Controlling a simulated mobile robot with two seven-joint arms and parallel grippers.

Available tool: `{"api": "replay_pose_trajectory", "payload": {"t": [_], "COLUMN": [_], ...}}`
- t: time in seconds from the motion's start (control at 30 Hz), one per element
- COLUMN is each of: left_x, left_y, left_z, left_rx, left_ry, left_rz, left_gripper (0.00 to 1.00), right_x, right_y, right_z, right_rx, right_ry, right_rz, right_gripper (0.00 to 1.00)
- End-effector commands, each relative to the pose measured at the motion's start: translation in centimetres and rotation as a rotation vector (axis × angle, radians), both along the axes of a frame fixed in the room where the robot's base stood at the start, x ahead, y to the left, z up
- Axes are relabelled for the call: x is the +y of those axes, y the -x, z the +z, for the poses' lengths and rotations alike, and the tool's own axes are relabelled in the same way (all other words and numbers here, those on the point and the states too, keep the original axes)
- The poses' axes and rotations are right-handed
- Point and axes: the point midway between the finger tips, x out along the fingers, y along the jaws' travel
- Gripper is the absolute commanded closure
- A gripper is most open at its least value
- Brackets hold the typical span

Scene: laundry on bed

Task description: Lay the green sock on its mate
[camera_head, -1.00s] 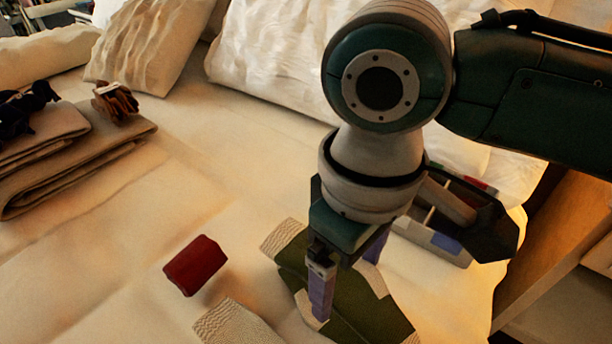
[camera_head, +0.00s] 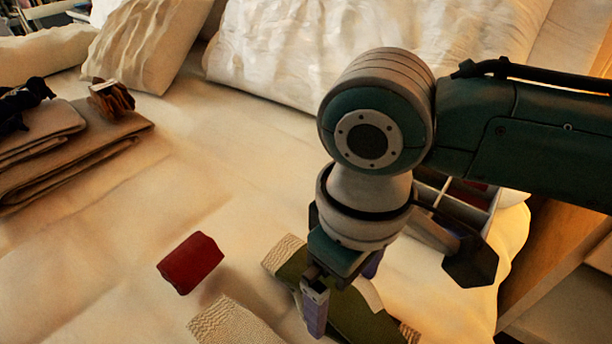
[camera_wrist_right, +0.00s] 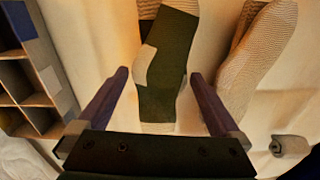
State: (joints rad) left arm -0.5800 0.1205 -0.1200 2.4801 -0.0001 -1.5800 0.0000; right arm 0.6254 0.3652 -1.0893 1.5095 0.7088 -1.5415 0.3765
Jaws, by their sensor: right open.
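A green sock (camera_head: 365,318) with cream ribbed and plain patches lies on the bed, partly hidden under my right gripper (camera_head: 345,292). In the right wrist view the green sock (camera_wrist_right: 168,85) lies between the two spread purple fingers of my right gripper (camera_wrist_right: 159,76), which holds nothing. A second green edge shows beside the upper part of the sock, so two green layers seem to overlap there; I cannot tell clearly where one ends. My left gripper is in neither view.
A cream ribbed sock (camera_head: 232,322) lies left of the green one. A red object (camera_head: 190,262) lies further left. A divided box (camera_head: 430,190) stands behind my right arm. Folded towels (camera_head: 75,155) lie far left; pillows (camera_head: 150,45) line the back.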

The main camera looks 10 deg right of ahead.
Motion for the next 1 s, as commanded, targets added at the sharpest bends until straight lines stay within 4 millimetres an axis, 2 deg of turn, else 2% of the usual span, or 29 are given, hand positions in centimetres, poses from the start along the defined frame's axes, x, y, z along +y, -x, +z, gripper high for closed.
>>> {"api": "replay_pose_trajectory", "payload": {"t": [0.17,0.4,0.6,0.73,0.87,1.0], "left_x": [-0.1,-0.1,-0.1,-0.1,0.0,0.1], "left_y": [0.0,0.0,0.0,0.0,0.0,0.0], "left_z": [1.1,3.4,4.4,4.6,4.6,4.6], "left_rx": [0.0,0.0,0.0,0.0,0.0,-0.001], "left_ry": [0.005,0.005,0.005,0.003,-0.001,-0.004], "left_rz": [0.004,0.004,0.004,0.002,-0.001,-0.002], "left_gripper": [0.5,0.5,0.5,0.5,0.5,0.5], "right_x": [0.0,0.1,0.1,0.1,0.2,1.7], "right_y": [-0.1,-0.1,-0.1,-0.1,0.0,1.4], "right_z": [2.3,7.9,11.2,12.2,12.3,11.5], "right_rx": [-0.003,-0.004,-0.002,-0.001,0.0,-0.009], "right_ry": [-0.001,-0.003,-0.002,-0.002,-0.004,-0.072], "right_rz": [0.0,0.001,0.0,-0.001,0.001,0.019], "right_gripper": [0.0,0.0,0.0,0.0,0.0,0.0]}}
